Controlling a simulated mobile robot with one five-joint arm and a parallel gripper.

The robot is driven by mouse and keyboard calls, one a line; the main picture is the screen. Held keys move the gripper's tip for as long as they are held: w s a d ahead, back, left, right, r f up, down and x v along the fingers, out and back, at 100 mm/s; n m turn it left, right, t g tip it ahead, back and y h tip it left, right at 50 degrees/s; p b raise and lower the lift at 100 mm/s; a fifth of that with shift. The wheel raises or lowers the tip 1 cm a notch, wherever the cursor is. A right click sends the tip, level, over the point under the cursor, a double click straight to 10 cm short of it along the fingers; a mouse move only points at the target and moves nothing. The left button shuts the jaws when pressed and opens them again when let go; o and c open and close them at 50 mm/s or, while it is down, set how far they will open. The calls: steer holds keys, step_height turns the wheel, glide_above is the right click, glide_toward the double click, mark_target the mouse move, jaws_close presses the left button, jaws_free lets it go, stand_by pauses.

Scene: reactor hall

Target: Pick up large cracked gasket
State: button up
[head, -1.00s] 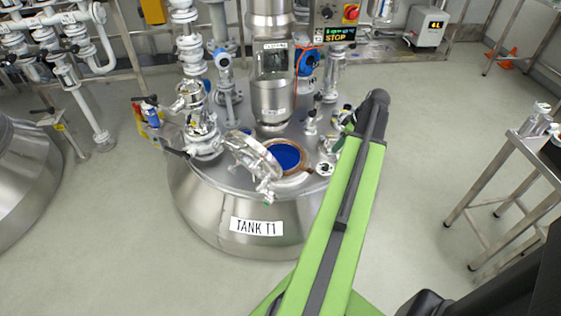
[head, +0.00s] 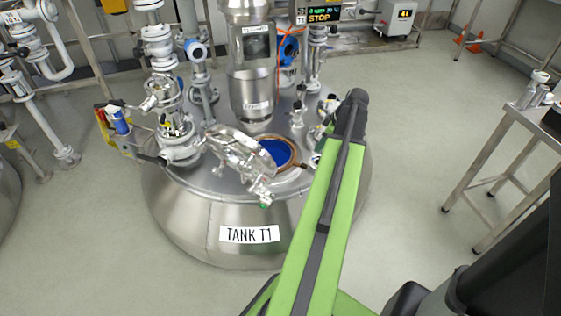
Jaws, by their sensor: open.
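A brown ring (head: 296,160) lies around the open round hatch on top of Tank T1 and looks like the large gasket. Blue shows inside it. Any crack is too small to make out. The hatch's shiny metal lid (head: 238,150) stands raised at its left. My green arm reaches over the right side of the tank. My gripper is not clearly visible; the arm hides the area just right of the ring.
Tank T1 (head: 225,215) carries pipes, valves and a tall metal column (head: 250,75) close behind the hatch. A steel table (head: 515,120) with small items stands at the right. Orange cones (head: 472,40) are at the far right. The floor between tank and table is clear.

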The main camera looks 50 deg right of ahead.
steer(key=b, duration=0.8)
glide_above(304, 164)
steer(key=s, duration=0.3)
step_height(304, 164, down, 9)
steer(key=b+x, duration=0.5)
steer(key=shift+w+f, duration=0.2)
steer(key=shift+f, duration=0.15)
steer(key=shift+r, duration=0.2)
steer(key=shift+c, duration=0.4)
jaws_close()
